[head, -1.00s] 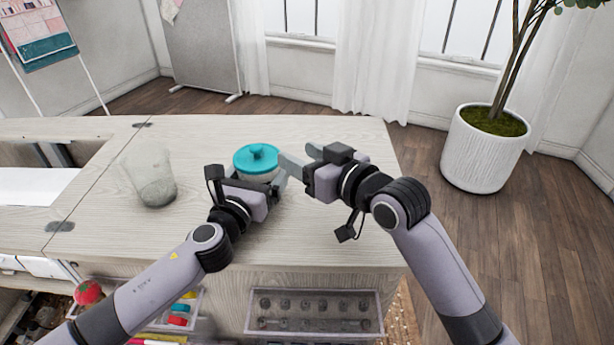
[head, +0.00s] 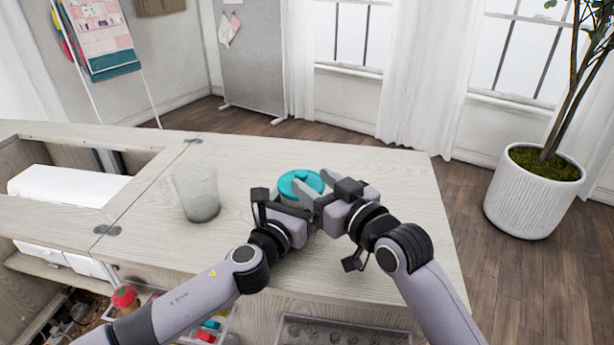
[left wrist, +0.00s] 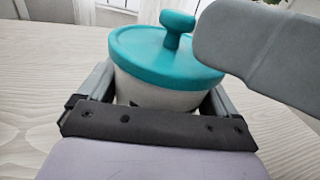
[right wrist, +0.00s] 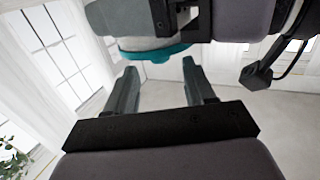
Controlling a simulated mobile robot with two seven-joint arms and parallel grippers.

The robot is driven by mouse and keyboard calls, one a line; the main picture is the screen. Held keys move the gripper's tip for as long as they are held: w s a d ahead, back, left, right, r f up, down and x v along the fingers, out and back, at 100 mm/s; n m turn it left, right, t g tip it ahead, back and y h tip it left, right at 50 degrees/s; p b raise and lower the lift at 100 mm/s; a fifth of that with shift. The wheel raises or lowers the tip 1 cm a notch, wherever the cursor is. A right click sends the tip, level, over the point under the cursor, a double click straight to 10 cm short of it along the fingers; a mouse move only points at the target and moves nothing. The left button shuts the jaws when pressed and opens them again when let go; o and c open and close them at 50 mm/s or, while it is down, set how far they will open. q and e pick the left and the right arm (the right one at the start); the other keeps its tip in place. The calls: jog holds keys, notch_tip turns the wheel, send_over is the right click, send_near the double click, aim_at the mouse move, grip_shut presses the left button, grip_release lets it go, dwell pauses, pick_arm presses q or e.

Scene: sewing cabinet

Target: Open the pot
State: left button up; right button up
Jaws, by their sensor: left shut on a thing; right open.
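The pot is white with a teal lid (head: 290,187), and it stands on the wooden cabinet top. In the left wrist view the lid (left wrist: 150,62) sits on the white pot body (left wrist: 150,94), and its round knob (left wrist: 178,21) stands up from the middle. My left gripper (head: 303,208) is shut on the pot body, with a finger on each side below the lid. My right gripper (head: 317,184) is open and empty at the lid's right side. One of its fingers shows close to the knob in the left wrist view. The pot body is mostly hidden in the head view.
A clear glass (head: 198,194) stands on the cabinet top (head: 150,215) left of the pot. An opening with a white thing (head: 65,187) in it lies further left. The top is clear behind the pot. A potted plant (head: 532,190) stands on the floor at right.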

aim_at(306, 174)
jog(key=shift+x, duration=1.75)
grip_shut()
jog(key=shift+r, duration=0.3)
jog(key=shift+r, duration=0.95)
jog(key=shift+r, duration=2)
pick_arm(q)
jog(key=o, duration=1.2)
